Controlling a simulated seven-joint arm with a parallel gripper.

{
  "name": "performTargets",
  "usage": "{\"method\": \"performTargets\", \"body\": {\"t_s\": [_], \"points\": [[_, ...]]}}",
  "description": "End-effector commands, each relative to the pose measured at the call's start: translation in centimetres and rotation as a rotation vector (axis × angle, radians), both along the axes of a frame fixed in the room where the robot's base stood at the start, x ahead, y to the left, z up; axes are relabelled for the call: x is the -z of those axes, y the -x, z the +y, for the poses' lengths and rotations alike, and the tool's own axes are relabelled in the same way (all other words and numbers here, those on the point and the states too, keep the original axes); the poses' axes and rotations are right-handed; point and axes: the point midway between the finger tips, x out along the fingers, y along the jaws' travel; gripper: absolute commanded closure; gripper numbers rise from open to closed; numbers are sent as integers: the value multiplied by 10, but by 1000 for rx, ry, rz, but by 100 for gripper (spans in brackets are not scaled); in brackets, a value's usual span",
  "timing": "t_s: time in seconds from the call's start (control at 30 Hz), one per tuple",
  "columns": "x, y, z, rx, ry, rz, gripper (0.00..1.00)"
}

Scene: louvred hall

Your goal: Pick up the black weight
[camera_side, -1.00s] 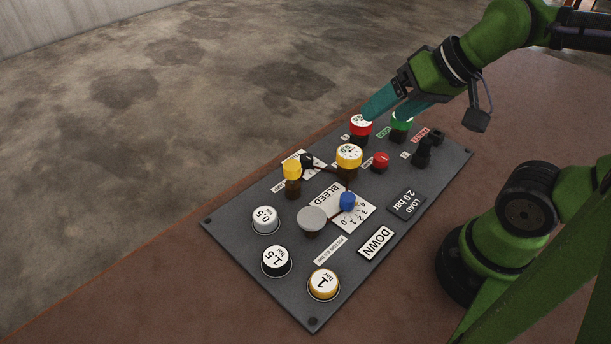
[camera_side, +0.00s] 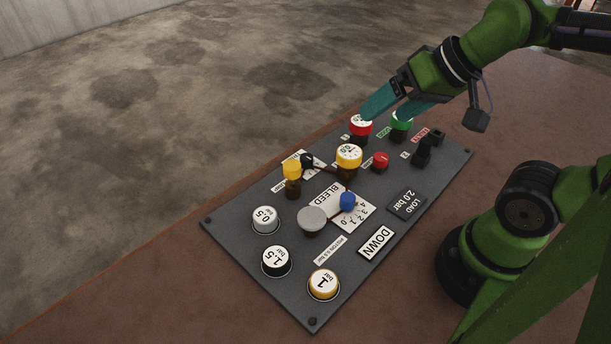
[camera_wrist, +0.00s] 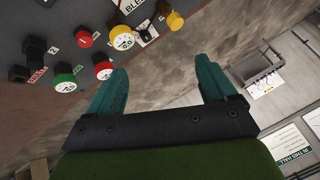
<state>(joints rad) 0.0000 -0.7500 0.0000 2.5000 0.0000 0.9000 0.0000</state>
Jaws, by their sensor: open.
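The black weight (camera_side: 276,261) is a short black cylinder with a white top marked 1.5. It sits upright on the front left part of the dark grey panel (camera_side: 235,243) in the side view. It does not show in the wrist view. My gripper (camera_side: 384,113) is open and empty, over the far end of the panel near the red-and-white gauge (camera_side: 361,128) and the green one (camera_side: 401,127), well away from the weight. In the wrist view my gripper (camera_wrist: 163,65) shows its two teal fingers spread apart with nothing between them.
A white weight (camera_side: 265,219) and a yellow-rimmed weight (camera_side: 323,284) stand either side of the black one. A grey round piston plate (camera_side: 312,218), a yellow gauge (camera_side: 348,158), a yellow-topped post (camera_side: 292,178) and a blue knob (camera_side: 347,201) rise from the panel between.

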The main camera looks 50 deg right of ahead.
Motion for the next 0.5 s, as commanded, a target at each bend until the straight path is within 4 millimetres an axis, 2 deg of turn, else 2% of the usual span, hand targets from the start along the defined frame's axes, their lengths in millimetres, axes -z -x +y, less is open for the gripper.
{"method": "performTargets", "body": {"t_s": [0.13,0.27,0.37,0.5], "points": [[0,0,2,-9,0,2,15],[13,-4,21,-89,6,66,15],[20,-15,49,-199,36,143,15],[32,-31,100,-359,104,283,15]]}}
